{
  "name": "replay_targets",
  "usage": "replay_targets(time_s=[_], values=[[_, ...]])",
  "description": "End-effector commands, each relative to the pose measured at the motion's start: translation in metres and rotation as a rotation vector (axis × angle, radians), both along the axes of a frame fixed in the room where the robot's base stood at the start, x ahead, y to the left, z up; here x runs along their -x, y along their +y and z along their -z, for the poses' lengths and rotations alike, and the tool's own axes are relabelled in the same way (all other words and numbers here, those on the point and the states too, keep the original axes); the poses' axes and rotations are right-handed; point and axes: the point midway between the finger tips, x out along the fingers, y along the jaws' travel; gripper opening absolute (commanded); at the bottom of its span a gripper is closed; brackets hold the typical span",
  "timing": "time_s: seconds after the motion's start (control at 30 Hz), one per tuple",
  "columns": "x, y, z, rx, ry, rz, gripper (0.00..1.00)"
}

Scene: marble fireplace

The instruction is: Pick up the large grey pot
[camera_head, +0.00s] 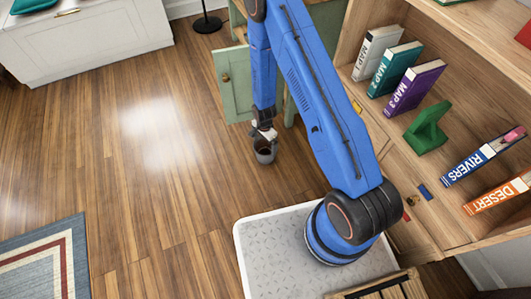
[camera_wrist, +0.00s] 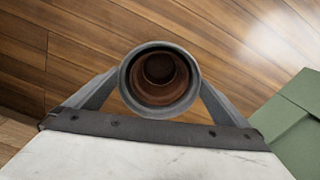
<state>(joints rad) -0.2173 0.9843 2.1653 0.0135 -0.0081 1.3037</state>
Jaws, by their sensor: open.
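The grey pot (camera_head: 265,156) is round, with a brownish hollow inside. In the head view it shows directly under my gripper (camera_head: 264,133), beside the green cabinet. Its lower part is over the wooden floor, and I cannot tell whether it rests on it. In the wrist view I look down into the open mouth of the pot (camera_wrist: 160,80). My gripper's two fingers (camera_wrist: 160,98) are open and stand on either side of the pot, close to its wall. I cannot tell whether they touch it.
An open green cabinet door (camera_head: 233,85) is close to my arm. It also shows at the right in the wrist view (camera_wrist: 292,125). A wooden shelf with books (camera_head: 413,90) and a green object (camera_head: 427,128) is at right.

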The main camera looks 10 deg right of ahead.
Motion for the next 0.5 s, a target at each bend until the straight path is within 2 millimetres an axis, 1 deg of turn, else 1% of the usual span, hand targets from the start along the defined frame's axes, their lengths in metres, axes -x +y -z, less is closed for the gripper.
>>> replay_targets(time_s=[0.27,0.37,0.5], values=[[0.0,-0.001,0.01,0.0,0.001,0.0,1.0],[-0.001,-0.003,0.018,0.001,0.002,0.0,1.0],[-0.002,-0.006,0.035,0.0,0.001,0.0,1.0]])
